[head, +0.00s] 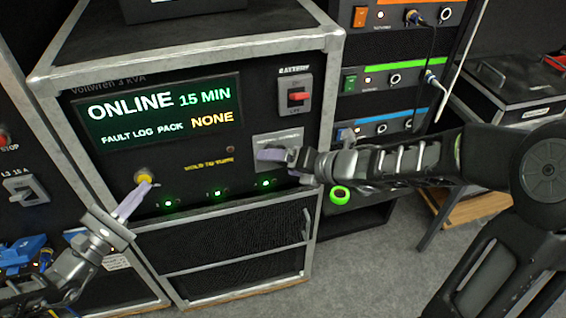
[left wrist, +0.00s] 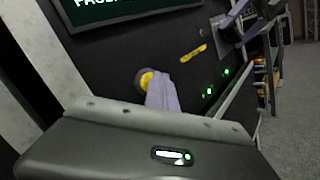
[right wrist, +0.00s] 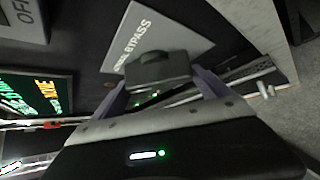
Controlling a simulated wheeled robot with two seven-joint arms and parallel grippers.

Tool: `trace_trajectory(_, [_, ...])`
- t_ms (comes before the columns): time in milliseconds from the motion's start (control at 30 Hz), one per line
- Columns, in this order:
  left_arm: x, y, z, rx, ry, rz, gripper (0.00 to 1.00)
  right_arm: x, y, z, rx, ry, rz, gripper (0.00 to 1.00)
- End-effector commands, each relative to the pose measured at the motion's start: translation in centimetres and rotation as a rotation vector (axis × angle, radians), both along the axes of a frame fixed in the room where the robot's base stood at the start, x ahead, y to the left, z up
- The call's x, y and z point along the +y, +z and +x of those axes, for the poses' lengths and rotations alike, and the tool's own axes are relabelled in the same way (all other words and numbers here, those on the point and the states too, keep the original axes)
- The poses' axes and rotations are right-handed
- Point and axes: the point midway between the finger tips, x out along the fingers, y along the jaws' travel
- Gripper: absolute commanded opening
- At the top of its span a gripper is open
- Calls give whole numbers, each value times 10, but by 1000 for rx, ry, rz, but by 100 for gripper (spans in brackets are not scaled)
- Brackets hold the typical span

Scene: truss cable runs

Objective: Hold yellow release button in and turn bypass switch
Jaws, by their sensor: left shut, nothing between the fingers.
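The yellow release button (head: 144,177) is on the black front panel of the power unit. My left gripper (head: 139,195) is shut and empty, with its fingertips at the button and partly covering it. The button (left wrist: 146,80) also shows at the fingertips in the left wrist view, but how far it is pressed in is not clear. The bypass switch has a grey plate (right wrist: 180,30) and a black knob (right wrist: 157,70). My right gripper (right wrist: 160,88) has one finger on each side of the knob, close to its edges; whether they grip it is unclear.
The unit's lit display (head: 160,110) reads ONLINE, 15 MIN and NONE. A red battery switch (head: 298,96) is above the bypass plate.

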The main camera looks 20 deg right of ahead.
Motion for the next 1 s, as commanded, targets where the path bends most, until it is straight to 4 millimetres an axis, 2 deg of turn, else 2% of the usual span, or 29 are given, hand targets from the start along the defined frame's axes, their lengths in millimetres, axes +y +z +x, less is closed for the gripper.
trace_trajectory(67, [0,0,0,0,1,0,0,0,0,0,0,0,0,80])
trace_trajectory(533, [0,0,0,0,1,0,0,0,0,0,0,0,0,41])
trace_trajectory(1000, [0,0,0,0,1,0,0,0,-1,0,3,0,84,41])
